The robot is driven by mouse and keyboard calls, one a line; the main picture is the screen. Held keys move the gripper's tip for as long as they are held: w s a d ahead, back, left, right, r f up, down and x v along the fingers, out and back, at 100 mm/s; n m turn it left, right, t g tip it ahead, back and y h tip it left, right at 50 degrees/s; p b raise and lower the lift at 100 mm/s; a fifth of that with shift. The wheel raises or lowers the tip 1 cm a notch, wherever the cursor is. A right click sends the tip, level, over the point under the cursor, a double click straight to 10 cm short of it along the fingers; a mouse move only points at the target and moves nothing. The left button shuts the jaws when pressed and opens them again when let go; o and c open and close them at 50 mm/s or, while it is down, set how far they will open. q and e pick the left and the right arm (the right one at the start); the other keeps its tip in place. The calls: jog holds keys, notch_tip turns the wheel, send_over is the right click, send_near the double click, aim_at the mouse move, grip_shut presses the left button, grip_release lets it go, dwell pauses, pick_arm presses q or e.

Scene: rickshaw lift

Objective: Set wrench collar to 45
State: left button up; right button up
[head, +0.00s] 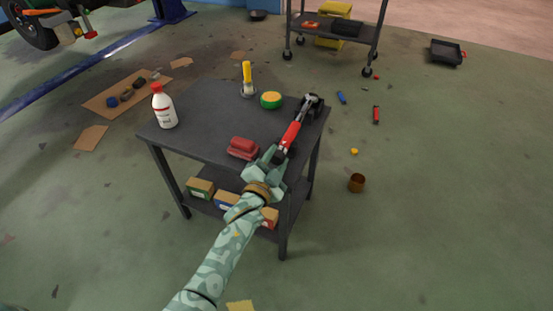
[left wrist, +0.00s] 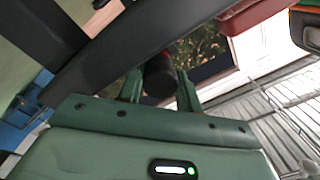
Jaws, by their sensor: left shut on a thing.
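The wrench (head: 291,135) has a red handle and a metal head, and lies along the right side of the dark table (head: 205,140). Its head end is at a black block or fixture (head: 314,107) near the far right corner. My left gripper (head: 275,157) is shut on the near end of the wrench. In the left wrist view, a dark round end of the wrench (left wrist: 159,80) sits between the fingers of my left gripper (left wrist: 160,88). The collar's markings are too small to read. My right gripper is not in view.
On the table are a white bottle with a red cap (head: 164,108), a red block-like item (head: 242,148), a green and yellow round item (head: 271,99) and a yellow-handled tool (head: 247,78). Boxes (head: 200,188) fill the lower shelf.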

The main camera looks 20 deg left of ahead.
pick_arm(q)
jog(key=shift+m, duration=0.4)
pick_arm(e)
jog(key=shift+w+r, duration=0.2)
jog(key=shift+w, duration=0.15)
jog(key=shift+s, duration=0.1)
pick_arm(q)
jog(key=o, duration=1)
jog(key=shift+f, duration=0.1)
